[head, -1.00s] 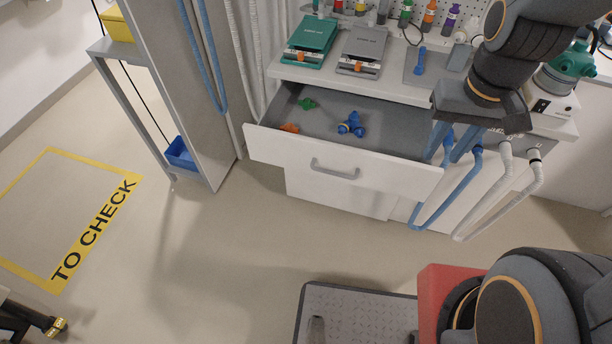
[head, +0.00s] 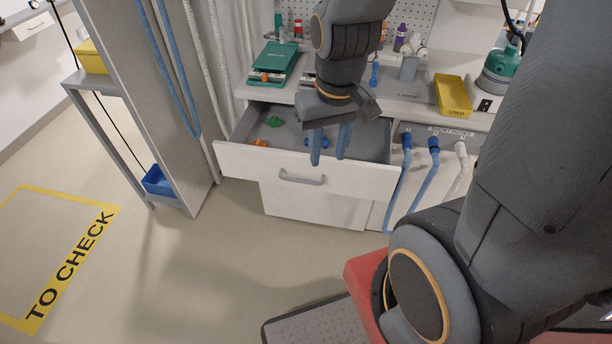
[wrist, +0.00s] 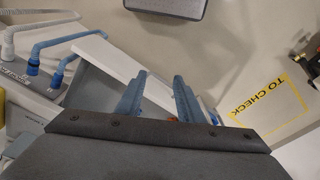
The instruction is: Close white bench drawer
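The white bench drawer (head: 350,178) is pulled out under the bench, with a grey bar handle (head: 302,179) on its front. Inside it lie a green part (head: 273,121), an orange part (head: 259,143) and a blue part (head: 312,142), the blue one partly behind my finger. My gripper (head: 329,160) has its two blue fingers apart and nothing between them. In the head view it overlaps the drawer's front edge, above the handle. In the wrist view the fingers (wrist: 158,95) cross the drawer's pale front panel (wrist: 108,56); I cannot tell whether they touch it.
Blue and white hoses hang from ports right of the drawer, including a blue port (head: 434,146). A yellow tray (head: 453,97) and a green scale (head: 276,60) stand on the bench top. A grey shelf unit (head: 165,110) stands left.

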